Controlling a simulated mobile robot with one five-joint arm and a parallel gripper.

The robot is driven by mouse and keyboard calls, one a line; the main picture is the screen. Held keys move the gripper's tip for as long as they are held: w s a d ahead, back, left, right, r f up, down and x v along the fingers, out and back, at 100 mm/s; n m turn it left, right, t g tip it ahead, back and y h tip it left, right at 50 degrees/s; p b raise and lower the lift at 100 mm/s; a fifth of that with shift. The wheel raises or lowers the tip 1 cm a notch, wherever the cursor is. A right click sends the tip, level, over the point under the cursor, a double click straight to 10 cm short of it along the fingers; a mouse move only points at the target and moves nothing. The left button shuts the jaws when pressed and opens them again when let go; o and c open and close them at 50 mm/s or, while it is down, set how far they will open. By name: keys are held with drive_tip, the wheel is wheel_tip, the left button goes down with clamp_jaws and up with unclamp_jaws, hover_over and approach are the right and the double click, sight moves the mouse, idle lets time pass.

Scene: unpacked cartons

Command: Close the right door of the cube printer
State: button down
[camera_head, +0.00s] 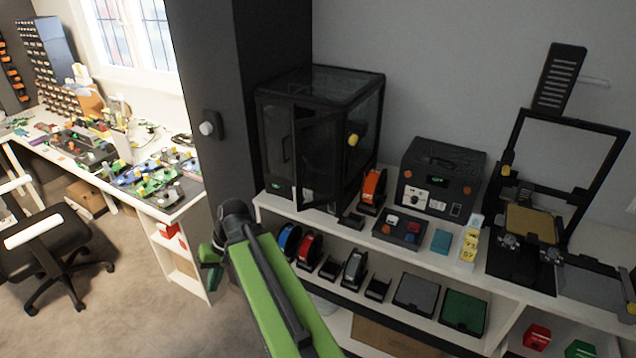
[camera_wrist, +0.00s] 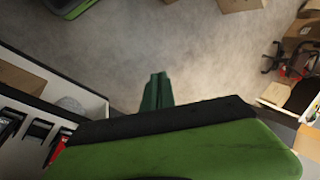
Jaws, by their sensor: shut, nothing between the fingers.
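The cube printer (camera_head: 362,92) is a black-framed box with clear panels, standing on the left end of the white shelf top. Its right door (camera_head: 318,160) appears partly open, with its free edge swung out toward the front. The left door (camera_head: 273,140), with a dark handle, looks closed or nearly so. My gripper (camera_head: 212,262) is green, shut and empty, left of the shelf and lower than the printer, apart from the door. It also shows in the wrist view (camera_wrist: 157,92), pointing over the carpet. The printer is out of the wrist view.
A dark pillar (camera_head: 215,140) stands left of the printer. An orange spool (camera_head: 373,187) and a black control box (camera_head: 440,180) stand to its right. My green arm crosses in front of the lower shelf with spools (camera_head: 309,250). Open carpet (camera_head: 140,290) lies left.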

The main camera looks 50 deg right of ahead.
sight(321, 168)
drive_tip(key=s+d+r+m+t+y+b, duration=0.1)
drive_tip(key=s+d+r+m+t, duration=0.15)
drive_tip(key=d, duration=0.55)
drive_tip(key=s+d+r+m+t+y+b, duration=0.1)
drive_tip(key=d+r+m+t, duration=0.25)
drive_tip(key=d, duration=0.55)
drive_tip(key=s+d+r+m+t+b, duration=0.1)
drive_tip(key=d+r+m+t, duration=0.15)
drive_tip(key=d, duration=0.55)
drive_tip(key=s+d+r+m+t+h+b, duration=0.1)
drive_tip(key=s+d+r+m+t+h, duration=0.1)
drive_tip(key=s+d+r+t, duration=0.4)
drive_tip(key=s+d+r+m+t+h, duration=0.1)
drive_tip(key=s+d+r+m+t, duration=0.15)
drive_tip(key=s+d, duration=0.65)
drive_tip(key=w+a+n+g, duration=0.1)
drive_tip(key=w, duration=1.4)
drive_tip(key=shift+w+a, duration=0.2)
drive_tip(key=shift+a, duration=0.15)
drive_tip(key=shift+r, duration=0.1)
